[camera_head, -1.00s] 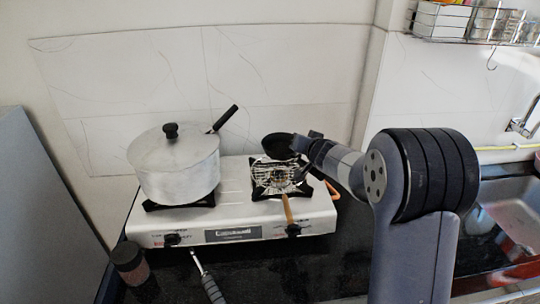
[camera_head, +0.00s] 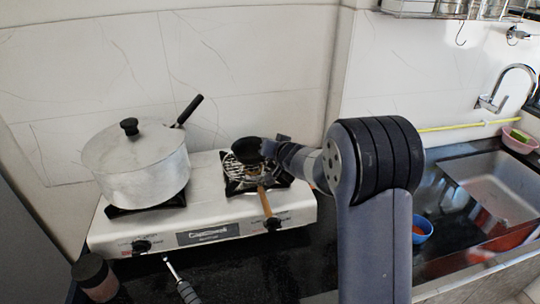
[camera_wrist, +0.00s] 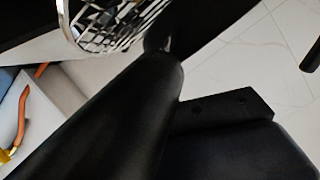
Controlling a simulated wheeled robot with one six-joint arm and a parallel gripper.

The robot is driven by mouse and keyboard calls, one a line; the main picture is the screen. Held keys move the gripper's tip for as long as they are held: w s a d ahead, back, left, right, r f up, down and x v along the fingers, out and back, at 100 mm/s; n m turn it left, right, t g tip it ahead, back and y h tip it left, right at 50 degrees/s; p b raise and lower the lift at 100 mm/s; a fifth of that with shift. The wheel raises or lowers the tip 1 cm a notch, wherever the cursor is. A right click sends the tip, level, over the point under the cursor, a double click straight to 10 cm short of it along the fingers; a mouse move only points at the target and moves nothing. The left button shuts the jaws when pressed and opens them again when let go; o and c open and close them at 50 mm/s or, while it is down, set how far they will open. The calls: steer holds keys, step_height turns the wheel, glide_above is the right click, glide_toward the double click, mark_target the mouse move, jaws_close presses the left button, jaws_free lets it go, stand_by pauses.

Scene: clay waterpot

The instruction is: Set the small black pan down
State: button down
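The small black pan (camera_head: 247,150) is in the head view, at the right burner of the stove, above or against a wire strainer (camera_head: 240,174); I cannot tell whether it touches. My gripper (camera_head: 280,146) is at the pan's right side, partly hidden by my arm. In the wrist view the pan's thick black handle (camera_wrist: 125,115) runs from lower left to the centre, beside a dark gripper part (camera_wrist: 220,110). The gripper appears shut on this handle. The dark pan body (camera_wrist: 205,22) shows at the top, near the wire strainer (camera_wrist: 112,22).
A lidded silver pot (camera_head: 138,168) stands on the left burner of the white stove (camera_head: 215,215). The strainer's wooden handle (camera_head: 265,203) points forward. A dark-lidded jar (camera_head: 95,277) is front left. A blue bowl (camera_head: 422,229) and the sink (camera_head: 490,190) are right.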

steer(key=shift+f, duration=0.9)
steer(key=shift+f+b, duration=0.2)
steer(key=shift+b, duration=0.1)
steer(key=c, duration=1.7)
jaws_free()
steer(key=shift+r, duration=0.15)
steer(key=v, duration=1.2)
steer(key=shift+p, duration=0.3)
